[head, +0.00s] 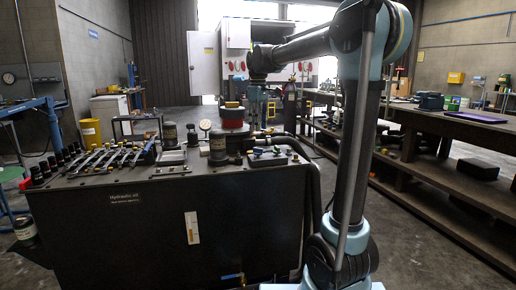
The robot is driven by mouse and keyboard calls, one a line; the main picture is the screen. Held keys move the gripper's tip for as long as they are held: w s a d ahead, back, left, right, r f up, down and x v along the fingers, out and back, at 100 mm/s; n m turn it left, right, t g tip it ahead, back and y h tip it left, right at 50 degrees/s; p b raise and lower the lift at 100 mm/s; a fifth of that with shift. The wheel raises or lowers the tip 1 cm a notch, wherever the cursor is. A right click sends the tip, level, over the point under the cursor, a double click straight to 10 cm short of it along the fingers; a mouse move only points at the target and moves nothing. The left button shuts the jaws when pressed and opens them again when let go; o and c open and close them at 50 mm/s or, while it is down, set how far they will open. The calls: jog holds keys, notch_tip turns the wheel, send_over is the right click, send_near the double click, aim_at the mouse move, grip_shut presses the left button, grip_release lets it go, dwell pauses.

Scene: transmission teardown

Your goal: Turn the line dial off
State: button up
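I cannot surely pick out the line dial. A dark hydraulic unit (155,230) labelled "Hydraulic oil" stands in front of me, its top crowded with fittings. A small round white-faced gauge (205,125) stands upright near the middle of its top, beside a dark cylinder (218,147). My arm rises at the right, reaches left and then points down behind the unit's top. My gripper (257,124) is at its lower end, above the right part of the unit in the picture. It is too small and dark to show its fingers or anything between them.
Several levers and black knobs (95,160) line the top left of the unit. Pipes and valves (270,150) sit at its top right. A long workbench (445,125) runs along the right. Open floor (420,225) lies between the unit and that bench.

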aim_at(258, 151)
notch_tip(258, 151, down, 10)
jog(key=shift+r, duration=0.1)
dwell(0.4)
grip_shut()
